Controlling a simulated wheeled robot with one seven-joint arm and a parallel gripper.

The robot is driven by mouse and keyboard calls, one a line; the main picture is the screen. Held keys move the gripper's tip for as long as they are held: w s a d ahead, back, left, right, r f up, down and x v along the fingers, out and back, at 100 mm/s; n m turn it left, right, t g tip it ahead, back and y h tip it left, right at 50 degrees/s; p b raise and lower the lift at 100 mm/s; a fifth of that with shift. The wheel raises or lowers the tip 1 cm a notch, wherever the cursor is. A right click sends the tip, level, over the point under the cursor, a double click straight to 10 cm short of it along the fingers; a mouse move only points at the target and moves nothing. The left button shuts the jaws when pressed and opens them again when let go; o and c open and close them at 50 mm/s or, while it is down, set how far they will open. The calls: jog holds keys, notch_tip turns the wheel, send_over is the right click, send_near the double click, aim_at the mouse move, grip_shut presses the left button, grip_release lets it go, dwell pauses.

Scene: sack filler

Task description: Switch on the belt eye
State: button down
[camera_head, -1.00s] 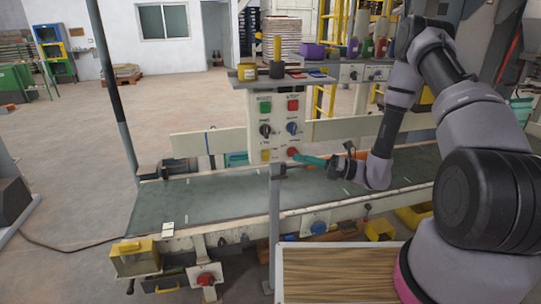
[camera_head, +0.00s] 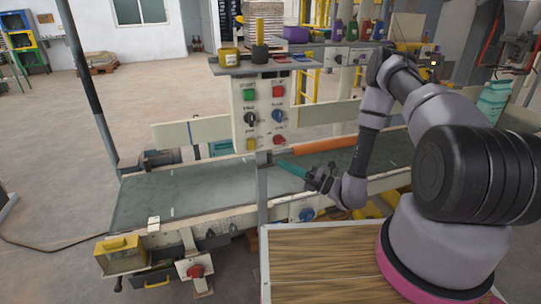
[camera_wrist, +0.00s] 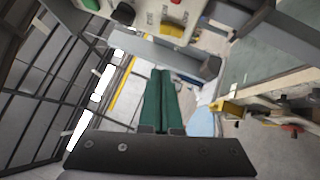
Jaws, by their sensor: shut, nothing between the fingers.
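The control panel (camera_head: 263,112) stands upright behind the belt. It carries a green button (camera_head: 249,95) and a red button (camera_head: 278,91) on top, a black knob (camera_head: 251,118) and a blue knob (camera_head: 278,116) in the middle, and a yellow control (camera_head: 252,144) and a red one (camera_head: 279,140) at the bottom. Its labels are too small to read, so I cannot tell which control is the belt eye. My gripper (camera_head: 282,164) is shut and empty, its teal fingers just below the panel's lower edge. In the wrist view the fingers (camera_wrist: 160,72) point toward the panel's lower part, apart from the controls.
The conveyor belt (camera_head: 190,190) runs below the panel. A grey post (camera_head: 263,190) stands close to my fingertips. An orange roller (camera_head: 325,145) lies behind my arm. A shelf (camera_head: 265,67) with pots tops the panel. A wooden-topped surface (camera_head: 320,265) is in front.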

send_near(250, 142)
jog(key=s+a, duration=0.2)
jog(key=a, duration=0.2)
jog(key=shift+w+a+r, duration=0.25)
jog(key=shift+w, duration=0.5)
jog(key=shift+w+a+r, duration=0.25)
jog(key=shift+w+a, duration=0.05)
jog(key=shift+w, duration=0.45)
jog(key=shift+w+a+r, duration=0.25)
jog(key=shift+w, duration=0.45)
jog(key=shift+w+a+r+m+h, duration=0.1)
jog(key=shift+w+r+m+h, duration=0.15)
jog(key=shift+m+h, duration=0.15)
